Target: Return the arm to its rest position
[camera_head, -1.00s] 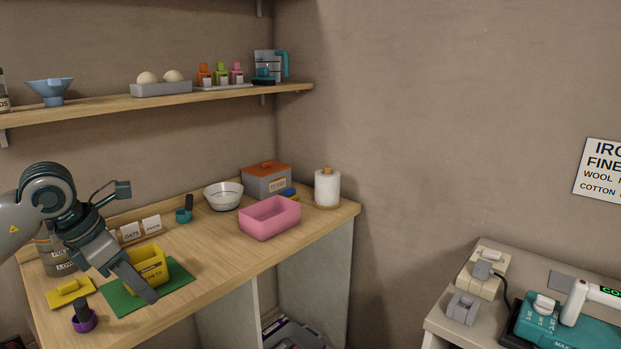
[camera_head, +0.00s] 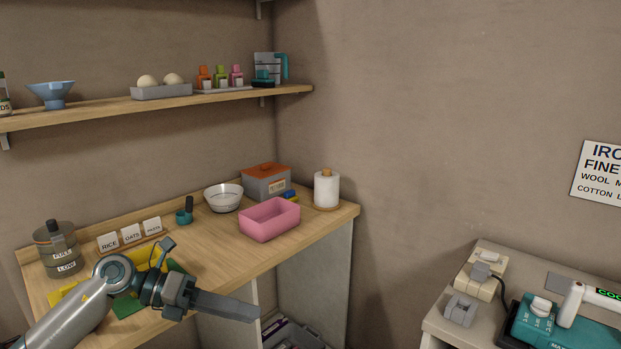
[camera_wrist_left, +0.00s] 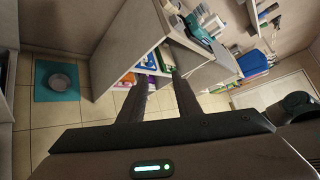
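My left arm (camera_head: 72,318) comes in from the lower left in the head view, in front of the wooden counter's front edge. Its left gripper (camera_head: 252,312) points right, beyond the counter's front edge. In the head view its fingers overlap. In the left wrist view the left gripper (camera_wrist_left: 159,80) shows two dark fingers apart, with nothing between them. My right gripper is in neither view.
The wooden counter (camera_head: 270,258) holds a pink bin (camera_head: 270,220), a white bowl (camera_head: 223,196), a paper roll (camera_head: 327,187) and a grey canister (camera_head: 59,252). The arm partly hides a yellow container and green mat (camera_head: 128,306). A cabinet with an iron (camera_head: 577,303) stands right.

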